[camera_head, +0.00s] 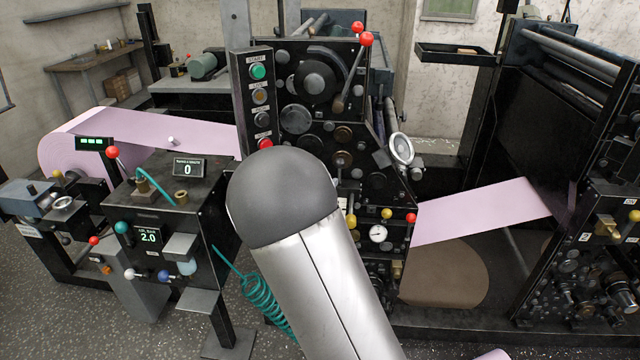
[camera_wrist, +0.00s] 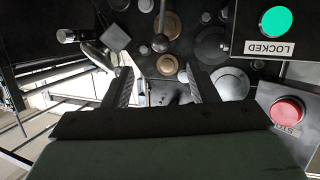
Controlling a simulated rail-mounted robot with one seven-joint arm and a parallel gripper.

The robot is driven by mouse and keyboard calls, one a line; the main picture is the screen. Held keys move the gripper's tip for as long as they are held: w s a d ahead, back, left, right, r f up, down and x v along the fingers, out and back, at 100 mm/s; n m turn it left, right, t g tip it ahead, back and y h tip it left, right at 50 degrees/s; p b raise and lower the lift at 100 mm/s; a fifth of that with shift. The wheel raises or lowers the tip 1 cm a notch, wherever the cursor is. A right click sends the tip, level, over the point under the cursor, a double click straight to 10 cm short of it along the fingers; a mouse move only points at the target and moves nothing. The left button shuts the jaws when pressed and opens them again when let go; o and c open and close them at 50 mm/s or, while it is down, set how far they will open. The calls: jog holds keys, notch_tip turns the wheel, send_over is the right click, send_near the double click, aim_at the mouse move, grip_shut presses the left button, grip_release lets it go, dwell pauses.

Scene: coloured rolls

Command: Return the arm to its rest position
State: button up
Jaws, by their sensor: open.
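My gripper (camera_wrist: 160,68) shows in the wrist view with its two dark fingers spread apart and nothing between them. It faces the dark machine panel, which appears upside down there. A green button (camera_wrist: 277,20) with a "LOCKED" label and a red button (camera_wrist: 288,111) lie to the right of the fingers. In the head view my silver arm link with its dark rounded cap rises in the middle foreground. It covers part of the press panel (camera_head: 297,118), and my gripper is hidden there.
A pink roll (camera_head: 62,150) feeds its web into the press from the left. Another pink web (camera_head: 480,210) spans the right gap. Red-knobbed levers (camera_head: 358,62), a round mirror-like disc (camera_head: 401,148) and a control stand (camera_head: 165,195) are close to the arm. Open floor (camera_head: 110,335) shows at lower left.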

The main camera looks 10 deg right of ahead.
jog(key=s+a+n+g+y, duration=0.25)
jog(key=s+y, duration=0.25)
jog(key=s, duration=0.5)
jog(key=s+a+n+g+y, duration=0.2)
jog(key=s+a+g+y, duration=0.15)
jog(key=s+y, duration=0.4)
jog(key=s+d+n+g+h, duration=0.1)
jog(key=s+d+g+h, duration=0.1)
jog(key=s, duration=1)
jog(key=s+d+f+g+h, duration=0.1)
jog(key=s+g, duration=0.2)
jog(key=s, duration=0.9)
jog(key=shift+s+d+f+n+g+h, duration=0.2)
jog(key=shift+s+d+n+g+h, duration=0.1)
jog(key=shift+d+n+h, duration=0.1)
